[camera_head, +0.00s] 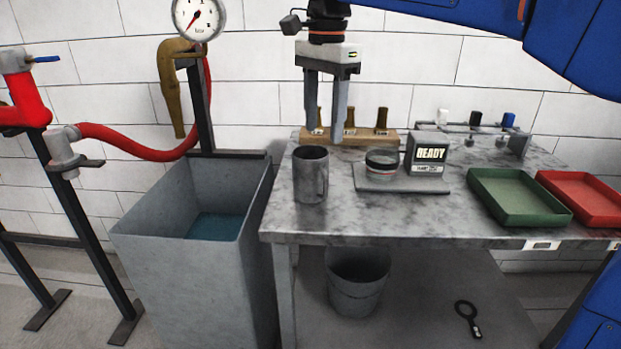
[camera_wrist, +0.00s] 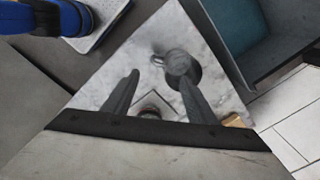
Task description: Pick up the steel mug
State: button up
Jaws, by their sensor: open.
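The steel mug (camera_head: 310,175) stands upright near the left end of the marble-topped table, its handle on the right side. In the wrist view the mug (camera_wrist: 178,63) is seen from above, just beyond the tip of the right-hand finger, with its handle to the left. My gripper (camera_head: 325,137) is open and points down, with its fingers above and behind the mug in the head view. In the wrist view nothing is held between the fingers of my gripper (camera_wrist: 158,76). The gap between fingers and mug is hard to judge.
A scale (camera_head: 427,155) with a round dish (camera_head: 382,163) stands right of the mug. A wooden rack (camera_head: 375,137) with brown pieces is behind. Green (camera_head: 520,215) and red (camera_head: 590,212) trays lie at right. An open water tank (camera_head: 190,262) adjoins the table's left edge.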

aim_at(322, 169)
notch_tip(322, 169, down, 10)
jog(key=shift+s+a+f, duration=0.1)
jog(key=shift+s+f, duration=0.05)
jog(key=shift+f, duration=2.55)
grip_shut()
